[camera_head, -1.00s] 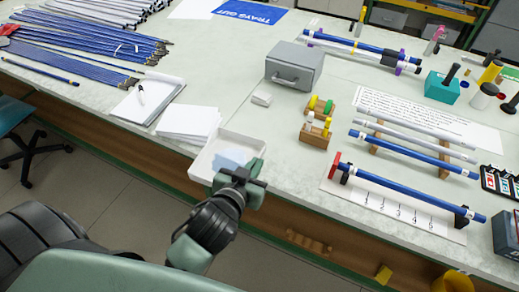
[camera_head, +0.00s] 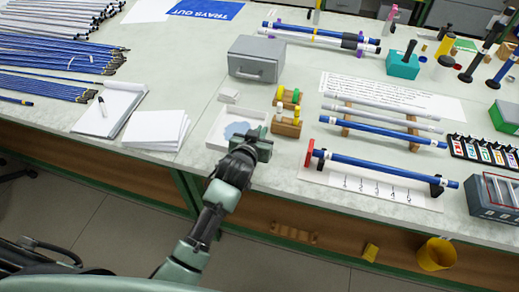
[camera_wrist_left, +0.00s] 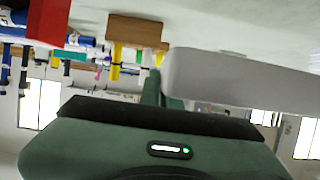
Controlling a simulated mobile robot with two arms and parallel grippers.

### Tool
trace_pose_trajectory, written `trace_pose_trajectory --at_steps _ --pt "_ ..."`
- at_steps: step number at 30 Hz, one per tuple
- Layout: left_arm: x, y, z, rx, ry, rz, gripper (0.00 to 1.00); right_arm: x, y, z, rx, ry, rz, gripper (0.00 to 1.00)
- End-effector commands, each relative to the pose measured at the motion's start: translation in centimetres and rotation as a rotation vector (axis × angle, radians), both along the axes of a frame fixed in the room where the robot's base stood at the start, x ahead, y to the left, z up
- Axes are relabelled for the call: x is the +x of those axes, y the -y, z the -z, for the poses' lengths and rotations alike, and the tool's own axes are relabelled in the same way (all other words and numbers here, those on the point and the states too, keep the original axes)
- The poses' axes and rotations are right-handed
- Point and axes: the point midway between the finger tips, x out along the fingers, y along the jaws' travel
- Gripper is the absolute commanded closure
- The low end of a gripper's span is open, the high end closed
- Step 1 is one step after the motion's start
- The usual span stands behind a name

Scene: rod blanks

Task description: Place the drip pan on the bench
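The drip pan (camera_head: 212,138) is a shallow white tray with a pale blue patch inside. It is over the bench's (camera_head: 190,90) front strip, between a paper stack and a wooden block of vials. I cannot tell whether it touches the bench top. My left gripper (camera_head: 258,142) is at its near right corner and appears shut on its rim. In the left wrist view the pan's pale wall (camera_wrist_left: 240,80) lies against a green finger (camera_wrist_left: 150,88); the other finger is mostly hidden. My right gripper is not in view.
The paper stack (camera_head: 155,129) and a clipboard (camera_head: 108,108) lie left of the pan. The wooden vial block (camera_head: 287,129) stands close on its right, a grey box (camera_head: 256,60) behind. A blue rod on a stand (camera_head: 375,168) is farther right. The bench's front edge is near.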

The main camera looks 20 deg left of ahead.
Motion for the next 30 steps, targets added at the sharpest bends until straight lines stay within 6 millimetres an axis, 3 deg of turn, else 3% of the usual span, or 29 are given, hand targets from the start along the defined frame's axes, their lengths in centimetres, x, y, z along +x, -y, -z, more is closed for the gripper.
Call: trace_pose_trajectory --at_steps 3,11,16,29,30 --pt "0.0 0.0 2.8 0.0 -0.002 -0.001 1.0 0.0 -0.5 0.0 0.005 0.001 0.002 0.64" --pt "0.0 0.0 5.3 0.0 0.002 0.0 1.0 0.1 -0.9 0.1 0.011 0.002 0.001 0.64" --pt "0.0 0.0 7.9 0.0 -0.001 -0.001 1.0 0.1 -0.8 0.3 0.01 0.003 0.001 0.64" --pt "0.0 0.0 8.8 0.0 0.003 0.0 1.0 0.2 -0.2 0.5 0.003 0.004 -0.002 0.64" --pt "0.0 0.0 8.9 0.0 0.001 0.0 0.94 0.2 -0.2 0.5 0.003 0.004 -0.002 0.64"
